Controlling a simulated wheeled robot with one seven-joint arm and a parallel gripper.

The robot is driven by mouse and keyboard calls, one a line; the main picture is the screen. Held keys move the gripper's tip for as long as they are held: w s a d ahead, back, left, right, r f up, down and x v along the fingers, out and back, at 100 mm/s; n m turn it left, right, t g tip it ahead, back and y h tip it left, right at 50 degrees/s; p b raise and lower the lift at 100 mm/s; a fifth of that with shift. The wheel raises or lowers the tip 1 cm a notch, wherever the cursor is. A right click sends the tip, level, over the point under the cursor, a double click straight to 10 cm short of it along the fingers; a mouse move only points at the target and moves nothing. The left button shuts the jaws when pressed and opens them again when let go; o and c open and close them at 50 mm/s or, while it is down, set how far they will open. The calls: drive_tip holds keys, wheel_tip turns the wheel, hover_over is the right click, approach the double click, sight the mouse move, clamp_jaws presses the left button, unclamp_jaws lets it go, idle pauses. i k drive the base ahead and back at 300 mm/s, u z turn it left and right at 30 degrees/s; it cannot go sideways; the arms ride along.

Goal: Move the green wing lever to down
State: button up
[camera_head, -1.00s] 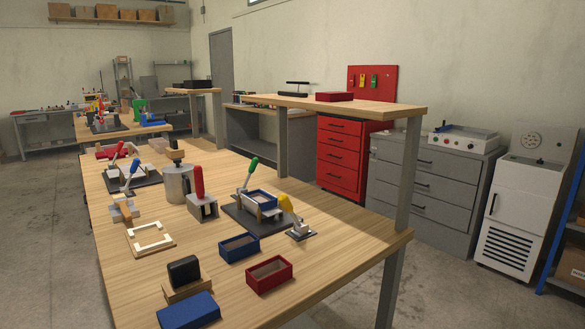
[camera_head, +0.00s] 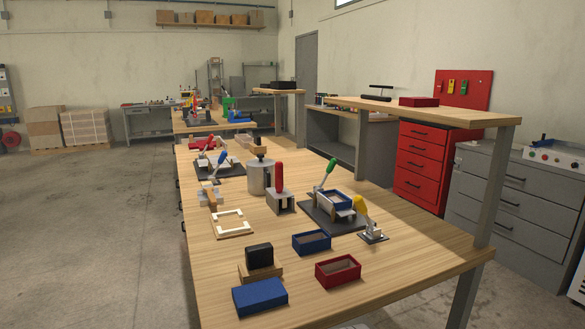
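The green-handled lever (camera_head: 329,171) stands on a box former with a dark base (camera_head: 318,216) on the right half of the wooden bench. Its green grip points up, tilted slightly right, on a pale metal arm. A blue box (camera_head: 331,202) sits in the former beneath it. Another green piece (camera_head: 228,103) shows on the far bench, too small to make out. My gripper is not in view.
The wooden bench (camera_head: 400,262) also holds a red-handled device (camera_head: 279,178), a yellow-handled clamp (camera_head: 361,207), an open blue box (camera_head: 312,241), an open red box (camera_head: 338,271) and a blue block (camera_head: 260,296). A raised shelf (camera_head: 450,114) overhangs the right side. The floor at left is clear.

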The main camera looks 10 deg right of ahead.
sight(332, 165)
drive_tip(key=u, duration=3.75)
drive_tip(key=k, duration=1.45)
drive_tip(key=z, duration=0.05)
